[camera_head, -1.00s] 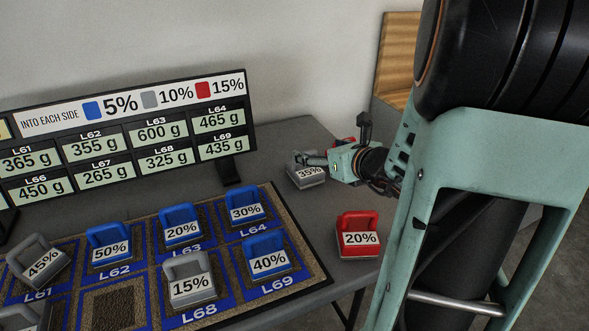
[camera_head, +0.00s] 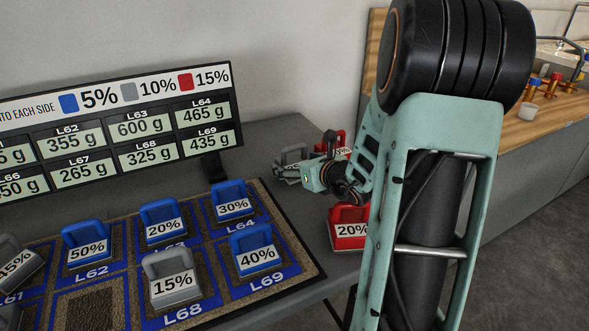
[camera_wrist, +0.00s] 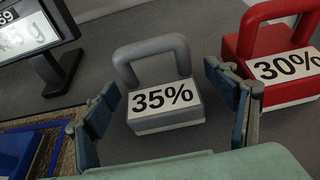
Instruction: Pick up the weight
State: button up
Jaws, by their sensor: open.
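A grey weight marked 35% (camera_wrist: 165,97) with a looped handle stands upright on the dark table in the wrist view. In the head view this grey weight (camera_head: 291,158) is partly hidden behind my gripper (camera_head: 312,178). In the wrist view my gripper (camera_wrist: 167,112) is open, one finger at lower left of the weight and the other to its right. Nothing is held. A red weight marked 30% (camera_wrist: 279,68) stands just right of it, close to the right finger.
A red 20% weight (camera_head: 347,236) stands near my arm at the table edge. Several blue and grey weights sit on the marked mat (camera_head: 300,268) at left. A display board (camera_head: 210,164) stands behind the mat. A wooden counter (camera_head: 520,128) is at right.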

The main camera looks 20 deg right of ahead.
jog(key=shift+w+f, duration=0.1)
jog(key=shift+w, duration=0.05)
jog(key=c, duration=1.6)
jog(key=shift+r, duration=0.25)
